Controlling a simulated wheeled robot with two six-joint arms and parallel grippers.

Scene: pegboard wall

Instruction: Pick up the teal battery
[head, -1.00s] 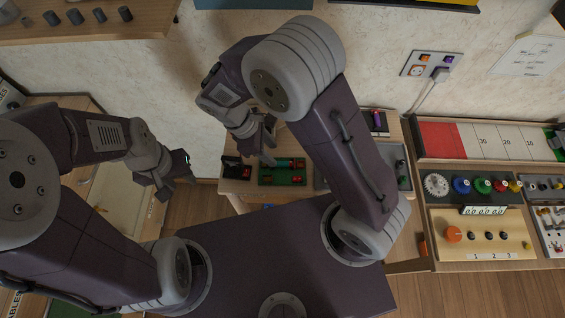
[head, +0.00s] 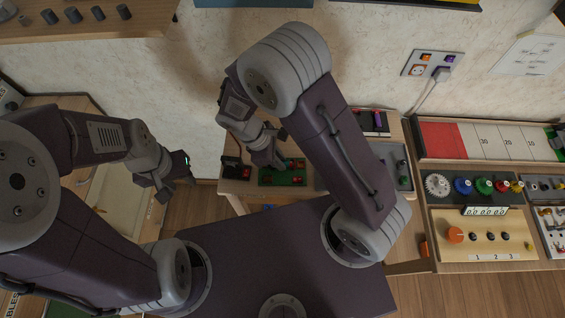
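A small green tray (head: 268,181) with red parts sits on the wooden bench in the middle of the view. I cannot make out the teal battery clearly; my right gripper covers part of the tray where a teal bar showed before. My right gripper (head: 276,164) points down over the tray's back left part. Its fingers are too small and dark to tell whether they hold anything. My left gripper (head: 179,182) is at the left, well apart from the tray, above the floor gap beside another bench. Its finger opening is unclear.
A black device with a red part (head: 236,171) stands just left of the tray. A grey tray (head: 403,168) lies to the right, partly behind my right arm. A panel with knobs (head: 480,236) is further right.

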